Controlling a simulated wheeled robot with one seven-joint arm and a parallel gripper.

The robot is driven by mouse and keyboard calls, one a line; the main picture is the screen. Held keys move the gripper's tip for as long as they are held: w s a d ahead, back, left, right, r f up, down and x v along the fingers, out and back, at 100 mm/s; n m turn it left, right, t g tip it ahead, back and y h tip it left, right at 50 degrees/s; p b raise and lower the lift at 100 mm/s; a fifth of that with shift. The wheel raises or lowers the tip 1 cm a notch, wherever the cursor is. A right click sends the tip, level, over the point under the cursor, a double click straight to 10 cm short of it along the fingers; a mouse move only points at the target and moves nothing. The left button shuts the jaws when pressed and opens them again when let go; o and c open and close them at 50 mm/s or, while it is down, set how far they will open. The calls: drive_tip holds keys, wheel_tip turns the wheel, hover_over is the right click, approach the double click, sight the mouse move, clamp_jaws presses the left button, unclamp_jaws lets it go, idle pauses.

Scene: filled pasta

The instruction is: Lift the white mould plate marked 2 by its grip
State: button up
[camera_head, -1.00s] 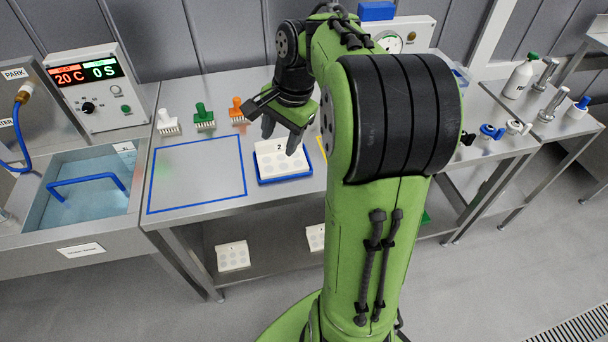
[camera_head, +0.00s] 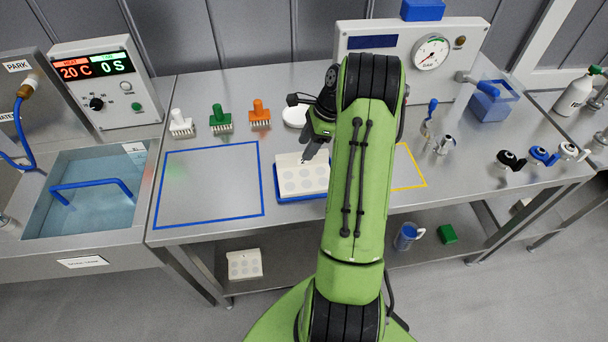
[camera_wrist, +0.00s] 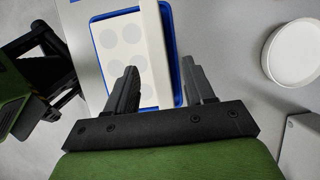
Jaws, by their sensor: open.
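The white mould plate (camera_head: 303,180) has round shallow cavities and sits in a blue tray (camera_head: 278,197) on the steel bench. A raised white strip runs along its back edge, and in the wrist view this strip (camera_wrist: 153,40) lies between my two fingers. My gripper (camera_head: 317,152) is over the back right part of the plate, fingers pointing down. In the wrist view my gripper (camera_wrist: 158,68) is open and empty, with one finger on each side of the strip. My fingers hide part of the plate, and its number is not readable now.
A blue-outlined area (camera_head: 210,185) lies empty left of the tray. White, green and orange stamps (camera_head: 220,120) stand behind it. A round white dish (camera_head: 295,116) stands close behind my gripper. A gauge unit (camera_head: 410,50) is at the back right. Another mould plate (camera_head: 244,264) lies on the lower shelf.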

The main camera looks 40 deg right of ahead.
sight(305, 173)
drive_tip(key=b+x, duration=0.1)
drive_tip(key=x, duration=0.3)
drive_tip(key=shift+a+f, duration=0.1)
drive_tip(key=shift+f, duration=0.05)
clamp_jaws()
